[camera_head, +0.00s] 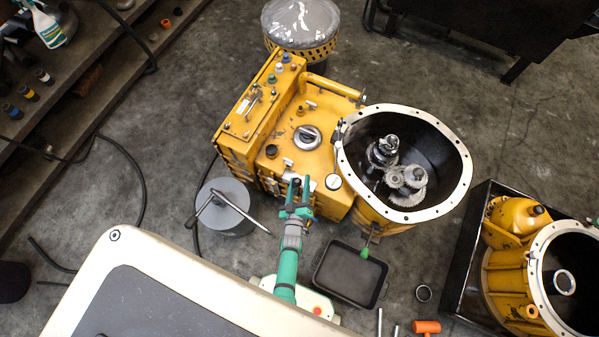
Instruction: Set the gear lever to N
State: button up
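The yellow transmission (330,97) stands on the floor at the picture's upper middle. A raised control panel (238,128) on its left side carries small slots and levers (252,101), with several coloured knobs at its far end. A round grey-and-black dial or cap (307,137) sits on the lower housing. I cannot tell for sure which part is the gear lever, and no N mark is readable. My gripper (298,183), on a green and grey arm, is over the near edge of the housing. Its fingers look slightly apart, with a small dark spot between them; whether they touch anything is unclear.
The open bell housing (462,190) with gears inside is right of the gripper. A grey drum (225,222) with a T-handled tool stands left. A black tray (350,297) lies below. A crate (460,255) with another yellow housing is at right. Hoses cross the left floor.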

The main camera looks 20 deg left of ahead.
jog(key=v, duration=1)
jog(key=shift+s+d, duration=0.15)
jog(key=shift+s, duration=0.2)
